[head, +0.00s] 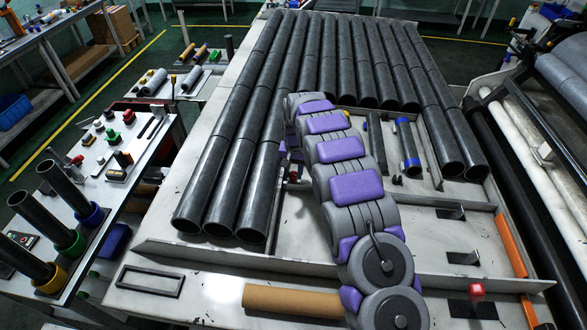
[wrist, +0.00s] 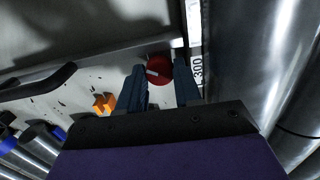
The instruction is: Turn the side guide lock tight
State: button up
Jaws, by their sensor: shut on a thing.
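The side guide lock shows in the wrist view as a round red knob (wrist: 158,67) with a pale mark on its face. My gripper (wrist: 160,72) has one dark finger on each side of the knob and is shut on it. The palm hides the area nearest the camera. In the head view my grey and purple arm reaches over the machine bed and hides most of the gripper and the lock.
Beside the knob in the wrist view are a white scale strip (wrist: 197,72) marked 300 and large dark tubes (wrist: 245,65). An orange piece (wrist: 104,103) lies to the left. In the head view, rows of black tubes (head: 232,160) flank my arm, and a cardboard tube (head: 290,300) lies in front.

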jog(key=m+p, duration=0.1)
jog(key=m, duration=0.4)
jog(key=shift+r+m, duration=0.1)
jog(key=shift+m, duration=0.2)
jog(key=shift+p, duration=0.3)
jog(key=o, duration=1)
jog(key=shift+o, duration=0.3)
jog(key=shift+d, duration=0.1)
